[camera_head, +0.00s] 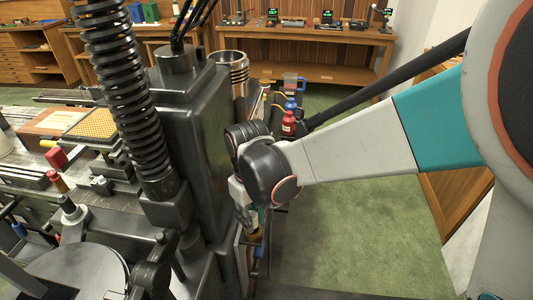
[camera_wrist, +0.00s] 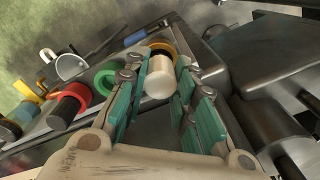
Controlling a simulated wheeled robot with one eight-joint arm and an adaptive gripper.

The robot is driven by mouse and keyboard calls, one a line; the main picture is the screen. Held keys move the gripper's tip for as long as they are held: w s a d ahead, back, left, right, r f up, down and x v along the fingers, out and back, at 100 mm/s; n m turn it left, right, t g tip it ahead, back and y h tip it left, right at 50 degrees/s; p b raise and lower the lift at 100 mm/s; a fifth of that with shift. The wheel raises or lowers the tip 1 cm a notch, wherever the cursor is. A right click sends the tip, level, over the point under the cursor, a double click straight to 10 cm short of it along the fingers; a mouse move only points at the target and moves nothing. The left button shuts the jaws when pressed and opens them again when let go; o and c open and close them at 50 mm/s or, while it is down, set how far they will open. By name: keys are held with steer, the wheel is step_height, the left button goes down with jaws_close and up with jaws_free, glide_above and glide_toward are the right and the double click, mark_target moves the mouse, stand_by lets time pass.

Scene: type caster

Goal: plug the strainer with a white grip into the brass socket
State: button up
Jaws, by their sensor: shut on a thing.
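The strainer's white grip (camera_wrist: 159,78) is a short pale cylinder between the teal-padded fingers of my gripper (camera_wrist: 161,66) in the wrist view. My gripper is shut on it. A dark band and an orange-yellow ring (camera_wrist: 163,46) show just beyond the grip; whether this ring is the brass socket, and how far the strainer sits in it, I cannot tell. In the head view my gripper (camera_head: 250,212) hangs low beside the dark machine column, above a small brass-coloured part (camera_head: 253,234). The strainer itself is hidden there.
In the wrist view an empty-looking green ring (camera_wrist: 107,78) and a red ring (camera_wrist: 78,93) with a dark cylinder lie to the left. The dark machine column (camera_head: 205,130) stands close to my gripper. Green floor at right is clear.

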steer(key=shift+f+b, duration=0.55)
steer(key=shift+f, duration=0.25)
steer(key=o, duration=1.1)
steer(key=shift+o, duration=0.2)
steer(key=shift+r, duration=0.1)
